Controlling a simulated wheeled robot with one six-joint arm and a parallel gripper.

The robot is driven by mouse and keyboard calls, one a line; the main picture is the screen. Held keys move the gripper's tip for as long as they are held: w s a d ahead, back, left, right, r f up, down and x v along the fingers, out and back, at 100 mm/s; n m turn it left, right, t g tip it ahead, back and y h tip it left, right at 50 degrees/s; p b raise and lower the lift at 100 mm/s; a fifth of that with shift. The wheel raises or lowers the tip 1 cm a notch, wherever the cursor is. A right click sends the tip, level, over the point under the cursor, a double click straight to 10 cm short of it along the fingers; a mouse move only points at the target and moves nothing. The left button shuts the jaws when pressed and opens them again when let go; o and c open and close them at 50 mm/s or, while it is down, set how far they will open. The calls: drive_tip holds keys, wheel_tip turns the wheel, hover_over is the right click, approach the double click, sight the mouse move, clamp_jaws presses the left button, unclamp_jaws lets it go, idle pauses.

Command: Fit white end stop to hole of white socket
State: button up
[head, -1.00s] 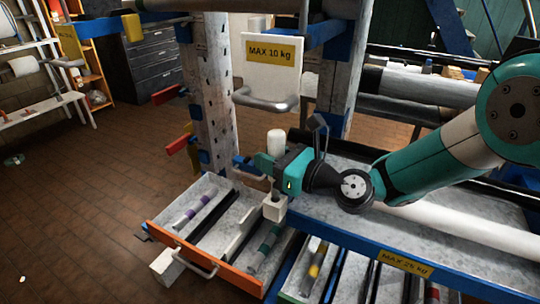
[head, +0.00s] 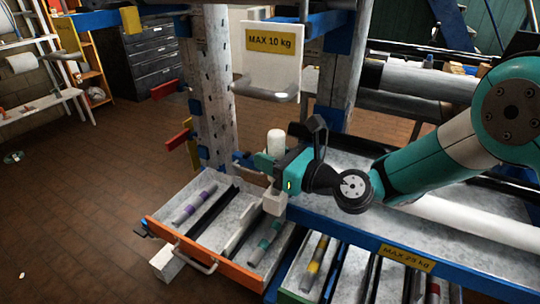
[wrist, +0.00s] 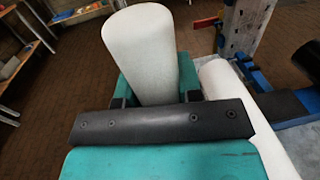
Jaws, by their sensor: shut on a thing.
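The white end stop (head: 276,143) is an upright white cylinder held in my gripper (head: 268,166). In the wrist view the end stop (wrist: 145,55) rises from between the teal jaws, which are shut on it. A white block, which looks like the white socket (head: 273,203), sits right below the gripper near the drawer's back right corner. The gripper hides the lower end of the end stop and the top of the block. I cannot tell whether the end stop has entered a hole.
An open drawer with an orange front (head: 205,256) holds banded tubes. Another white block (head: 167,262) is beside its left front corner. A perforated post (head: 212,95) and a MAX 10 kg plate (head: 272,55) stand behind. A white pipe (head: 465,219) lies on the shelf.

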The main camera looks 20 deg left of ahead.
drive_tip(key=shift+f+b, duration=1.2)
drive_tip(key=shift+f, duration=0.75)
drive_tip(key=o, duration=1.1)
drive_tip(key=shift+o, duration=0.2)
drive_tip(key=b+v, duration=1.1)
drive_tip(key=v, duration=0.6)
drive_tip(key=shift+d, duration=0.25)
